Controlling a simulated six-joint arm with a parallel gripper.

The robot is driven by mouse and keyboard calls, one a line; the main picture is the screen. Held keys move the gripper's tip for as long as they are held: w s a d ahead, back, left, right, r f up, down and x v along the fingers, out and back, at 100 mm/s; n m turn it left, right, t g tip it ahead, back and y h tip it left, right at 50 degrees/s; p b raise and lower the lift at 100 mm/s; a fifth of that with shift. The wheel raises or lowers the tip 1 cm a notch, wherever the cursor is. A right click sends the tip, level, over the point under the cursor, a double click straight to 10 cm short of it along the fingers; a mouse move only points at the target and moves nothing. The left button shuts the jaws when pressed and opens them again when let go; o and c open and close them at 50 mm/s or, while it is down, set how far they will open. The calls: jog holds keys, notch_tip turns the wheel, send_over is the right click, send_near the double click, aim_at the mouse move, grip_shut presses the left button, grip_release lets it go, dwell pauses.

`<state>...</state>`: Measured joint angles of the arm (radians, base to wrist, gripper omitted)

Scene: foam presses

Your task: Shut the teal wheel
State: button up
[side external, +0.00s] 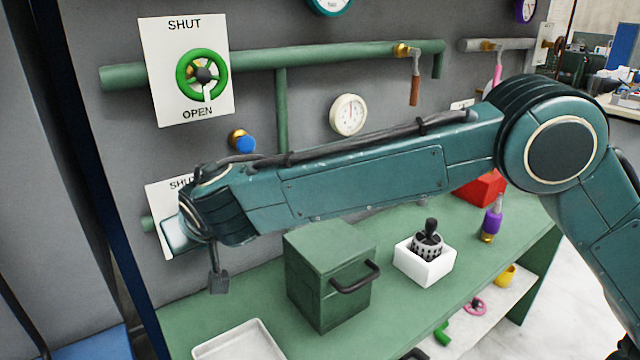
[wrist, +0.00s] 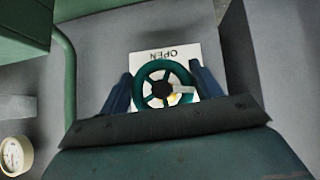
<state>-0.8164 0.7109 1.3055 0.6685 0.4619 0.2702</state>
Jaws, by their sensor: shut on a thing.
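The teal wheel (wrist: 160,66) shows in the wrist view, with a dark hub and a pale pointer (wrist: 183,90) aimed to the picture's right. Its white plate (wrist: 190,52) shows an upside-down OPEN above the wheel; the opposite edge is hidden. My gripper (wrist: 161,80) is shut on the wheel, with one dark blue finger on each side of its rim. In the side external view the plate (side external: 160,190) shows part of the word SHUT at the lower left, and my wrist hides the wheel.
A green wheel (side external: 186,75) is on a plate above. A blue knob (side external: 245,145) and a white gauge (side external: 348,115) are on the wall. Below, the green bench (side external: 270,310) holds a green box (side external: 315,280), a white tray (side external: 240,345) and a white holder (side external: 425,270).

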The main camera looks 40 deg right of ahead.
jog(key=shift+d, duration=0.1)
jog(key=m+y, duration=0.1)
jog(key=y, duration=0.2)
jog(key=shift+m, duration=0.4)
jog(key=m+y, duration=0.1)
jog(key=y, duration=0.2)
jog(key=shift+m+t+y, duration=0.3)
jog(key=shift+m, duration=0.1)
jog(key=m+y, duration=0.1)
jog(key=m+t+y, duration=0.1)
jog(key=y, duration=0.1)
jog(key=shift+a, duration=0.25)
jog(key=shift+r+m+t+y, duration=0.2)
jog(key=shift+m+t+y, duration=0.4)
jog(key=shift+m+y, duration=0.65)
jog(key=shift+a, duration=0.1)
jog(key=o, duration=1)
jog(key=shift+y, duration=0.25)
